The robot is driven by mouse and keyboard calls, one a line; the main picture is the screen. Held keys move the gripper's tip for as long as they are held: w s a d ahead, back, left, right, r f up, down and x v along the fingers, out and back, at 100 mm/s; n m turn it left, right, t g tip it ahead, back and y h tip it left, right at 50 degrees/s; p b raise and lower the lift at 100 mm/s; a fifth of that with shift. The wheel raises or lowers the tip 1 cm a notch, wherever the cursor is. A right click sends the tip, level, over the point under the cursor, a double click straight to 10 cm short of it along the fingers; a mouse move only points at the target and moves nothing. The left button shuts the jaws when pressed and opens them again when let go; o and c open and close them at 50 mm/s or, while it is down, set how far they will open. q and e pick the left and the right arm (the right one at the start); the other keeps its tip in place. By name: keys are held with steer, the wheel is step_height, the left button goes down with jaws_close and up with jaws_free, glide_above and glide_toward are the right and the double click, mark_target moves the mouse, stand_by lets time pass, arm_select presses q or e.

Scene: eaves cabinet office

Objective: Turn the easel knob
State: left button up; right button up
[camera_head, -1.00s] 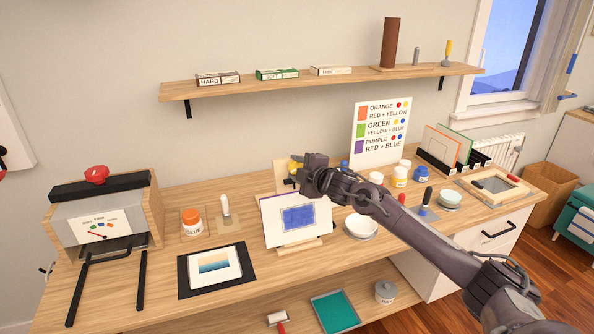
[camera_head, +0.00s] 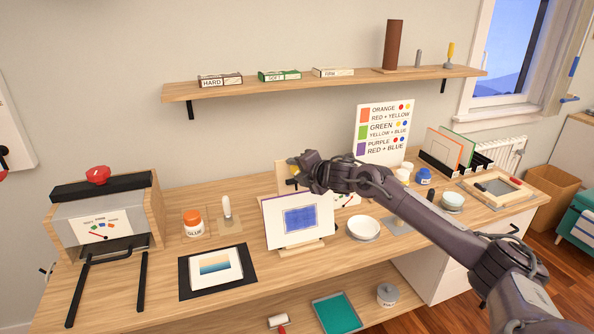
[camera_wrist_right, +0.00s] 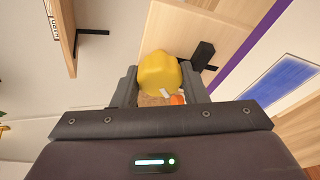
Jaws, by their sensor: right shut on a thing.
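The easel holds a white board with a purple edge and a blue patch (camera_head: 299,219), standing tilted on the workbench. In the right wrist view the yellow easel knob (camera_wrist_right: 160,74) sits between the two fingers of my right gripper (camera_wrist_right: 160,88), which is shut on it. A black bracket (camera_wrist_right: 203,55) and the easel's wooden back panel (camera_wrist_right: 176,38) are beside the knob. In the head view my right gripper (camera_head: 298,171) is at the easel's upper back, and the knob is mostly hidden by it. My left gripper is not in view.
A glue jar (camera_head: 193,222), a framed gradient picture (camera_head: 214,267) and a white bowl (camera_head: 363,229) stand near the easel. A colour chart (camera_head: 381,131) stands behind my right arm. A wooden shelf (camera_head: 225,91) runs above the bench.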

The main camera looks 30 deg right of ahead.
steer(key=shift+d+r, duration=0.3)
steer(key=shift+d, duration=0.2)
stand_by(0.4)
steer(key=o, duration=1)
steer(key=shift+a, duration=0.1)
steer(key=shift+c, duration=0.2)
steer(key=shift+f, duration=0.3)
steer(key=shift+s+d, duration=0.2)
steer(key=shift+a, duration=0.25)
